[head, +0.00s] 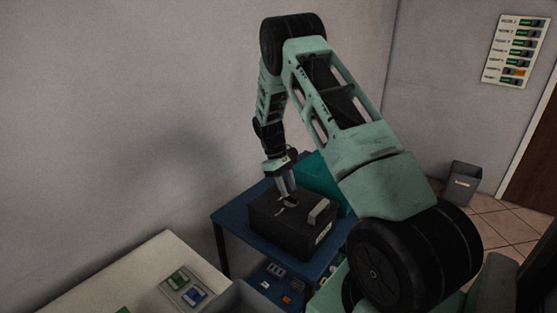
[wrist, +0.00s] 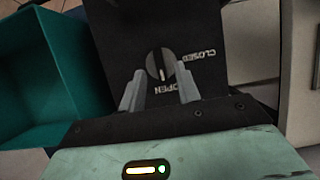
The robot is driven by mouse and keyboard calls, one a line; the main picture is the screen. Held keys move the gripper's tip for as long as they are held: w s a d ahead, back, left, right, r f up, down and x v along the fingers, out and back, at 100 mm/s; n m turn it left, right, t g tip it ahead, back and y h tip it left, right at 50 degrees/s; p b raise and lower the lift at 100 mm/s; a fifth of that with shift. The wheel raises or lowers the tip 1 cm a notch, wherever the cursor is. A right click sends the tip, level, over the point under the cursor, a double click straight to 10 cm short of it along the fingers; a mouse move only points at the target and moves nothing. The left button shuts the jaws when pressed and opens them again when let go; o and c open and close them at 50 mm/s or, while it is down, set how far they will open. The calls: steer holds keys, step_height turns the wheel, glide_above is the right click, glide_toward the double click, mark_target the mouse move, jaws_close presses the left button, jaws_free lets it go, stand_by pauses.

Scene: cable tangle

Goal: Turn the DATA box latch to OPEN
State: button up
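The black DATA box (head: 300,222) stands on a blue table, with a pale handle or plate on its right part and a small label on its front that is too small to read. In the wrist view its dark top (wrist: 120,28) carries a round latch (wrist: 160,66) with a pale mark, and the words CLOSED and OPEN printed beside it. The pale mark points toward the OPEN side. My gripper (wrist: 160,94) is open over the box top, its two fingers apart on either side below the latch. It shows in the head view (head: 288,194) just above the box; contact cannot be told.
A teal bin (head: 318,172) stands behind the box on the blue table (head: 232,216); it also shows at left in the wrist view (wrist: 40,80). A pale table (head: 120,280) with small green and blue items is at lower left. A grey waste bin (head: 462,184) stands on the floor.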

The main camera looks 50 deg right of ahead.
steer(key=b+v, duration=0.2)
steer(key=v, duration=1.3)
steer(key=shift+f, duration=0.1)
steer(key=s+a+r+n+t, duration=0.1)
steer(key=s+a+r+n, duration=0.15)
steer(key=a, duration=1.25)
steer(key=s+a+r+n+t, duration=0.15)
steer(key=s+a, duration=0.25)
steer(key=a, duration=1.2)
steer(key=s+a+f+n, duration=0.1)
steer(key=s+a, duration=0.3)
steer(key=s, duration=0.4)
steer(key=s+a+f+n+t, duration=0.1)
steer(key=s+a, duration=0.3)
steer(key=s, duration=0.4)
steer(key=s+a+f+n+t+y, duration=0.1)
steer(key=s+a, duration=0.3)
steer(key=s, duration=0.3)
steer(key=shift+s+a, duration=0.35)
steer(key=shift+s, duration=0.05)
steer(key=shift+o, duration=0.4)
